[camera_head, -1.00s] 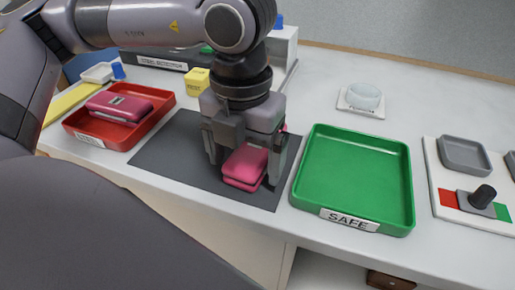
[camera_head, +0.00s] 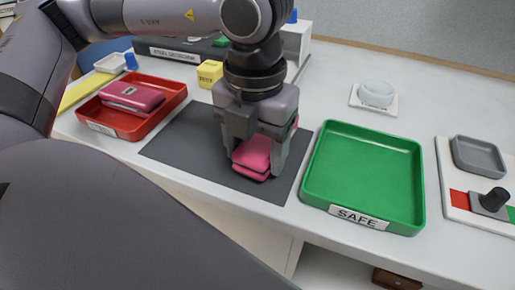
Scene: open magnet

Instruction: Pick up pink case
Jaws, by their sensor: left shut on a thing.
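A pink case (camera_head: 252,157) sits at the dark grey mat, between the fingers of my left gripper (camera_head: 255,158). The gripper points down and is shut on the case; its fingers hide part of it. I cannot tell whether the case touches the mat. Another, darker pink case (camera_head: 132,97) with a small grey patch lies in the red tray (camera_head: 167,107) at the left. My right gripper is not in view.
The dark grey mat (camera_head: 185,142) lies mid-counter. A green tray labelled SAFE (camera_head: 415,190) stands right of it. A yellow block (camera_head: 209,72), a white dish (camera_head: 376,94) and a panel with a black knob (camera_head: 494,199) are also there. The counter's back right is clear.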

